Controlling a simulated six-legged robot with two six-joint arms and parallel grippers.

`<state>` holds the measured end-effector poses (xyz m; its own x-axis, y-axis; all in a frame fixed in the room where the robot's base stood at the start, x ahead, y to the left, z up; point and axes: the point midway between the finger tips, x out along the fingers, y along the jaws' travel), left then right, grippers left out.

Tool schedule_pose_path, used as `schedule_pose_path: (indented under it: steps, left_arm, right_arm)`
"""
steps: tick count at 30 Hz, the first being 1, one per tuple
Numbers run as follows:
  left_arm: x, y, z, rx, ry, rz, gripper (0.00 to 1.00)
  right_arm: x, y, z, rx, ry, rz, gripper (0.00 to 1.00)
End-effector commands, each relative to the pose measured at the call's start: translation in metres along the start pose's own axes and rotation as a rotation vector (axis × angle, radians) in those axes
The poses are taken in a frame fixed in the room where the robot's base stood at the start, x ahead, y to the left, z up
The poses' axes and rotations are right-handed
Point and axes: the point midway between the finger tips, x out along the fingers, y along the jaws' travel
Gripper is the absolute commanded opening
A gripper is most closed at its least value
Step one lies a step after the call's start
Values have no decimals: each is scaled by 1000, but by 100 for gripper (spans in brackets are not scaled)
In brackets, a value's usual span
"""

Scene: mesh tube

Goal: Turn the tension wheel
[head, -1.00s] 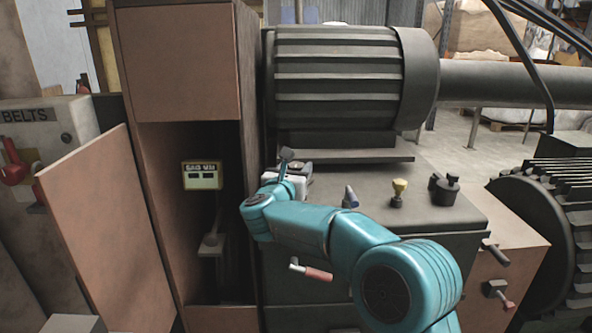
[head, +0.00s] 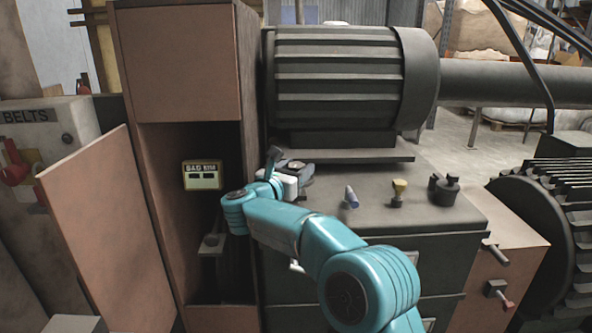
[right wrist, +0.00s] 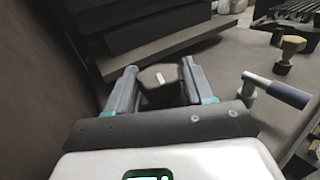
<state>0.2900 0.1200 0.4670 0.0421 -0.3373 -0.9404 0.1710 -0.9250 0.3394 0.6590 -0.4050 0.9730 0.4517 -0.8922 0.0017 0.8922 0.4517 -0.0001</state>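A dark round knob with a pale mark (right wrist: 160,77) stands between my right gripper's fingers in the right wrist view; I take it for the tension wheel. In the head view a small round dial-like top (head: 296,166) shows at the same place, on the machine top below the motor. My right gripper (head: 290,178) is there, partly hidden by its own wrist. In the right wrist view my right gripper (right wrist: 158,90) is open, one finger each side of the knob. I cannot tell whether the fingers touch it. My left gripper is not in view.
A ribbed motor (head: 340,80) overhangs the machine top. A blue-handled lever (head: 351,198), a yellow knob (head: 398,192) and a black knob (head: 446,190) stand to the right. An open cabinet with a small display (head: 202,175) is left; a red handle (head: 14,172) is far left.

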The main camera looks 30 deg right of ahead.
Motion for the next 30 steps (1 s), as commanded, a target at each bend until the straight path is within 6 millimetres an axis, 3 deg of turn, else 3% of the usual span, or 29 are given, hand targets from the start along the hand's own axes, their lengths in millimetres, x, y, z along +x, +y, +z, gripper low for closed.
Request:
schedule_pose_path:
  steps: [10,14,30]
  left_arm:
    - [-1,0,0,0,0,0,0]
    - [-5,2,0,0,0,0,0]
    - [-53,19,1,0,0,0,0]
  right_arm:
    - [0,0,2,1,1,0,68]
    - [0,0,16,4,0,-1,68]
    - [0,0,160,6,-1,0,68]
